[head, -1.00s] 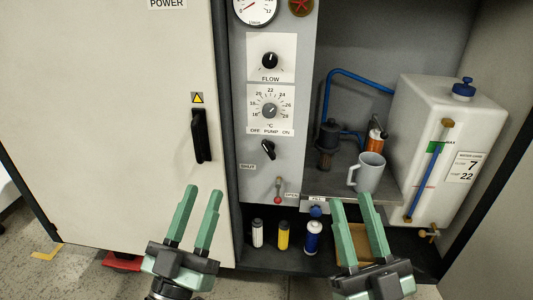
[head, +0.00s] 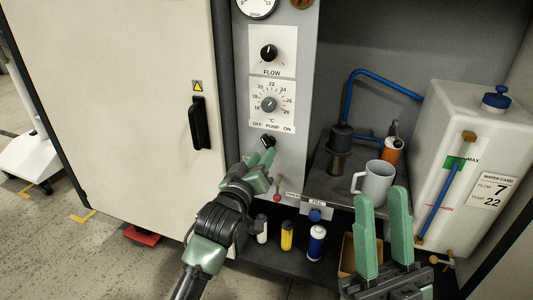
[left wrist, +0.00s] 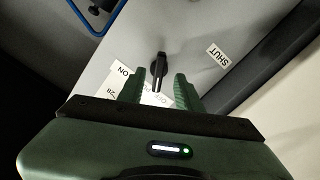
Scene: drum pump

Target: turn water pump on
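The black pump knob (head: 268,141) sits on the grey control panel below the "OFF PUMP ON" label (head: 272,126). In the left wrist view the knob (left wrist: 158,70) shows between and just beyond my left fingertips, with a gap on each side. My left gripper (head: 265,160) is open just in front of the knob; its fingers partly cover it in the head view. I cannot tell from the frames which label the knob points to. My right gripper (head: 383,205) is open and empty in front of the shelf at lower right.
The flow knob (head: 269,53) and temperature dial (head: 269,104) are above. A red-tipped lever (head: 277,197) is below. A grey mug (head: 373,182) and white tank (head: 465,165) stand at right. A cabinet door handle (head: 199,123) protrudes at left.

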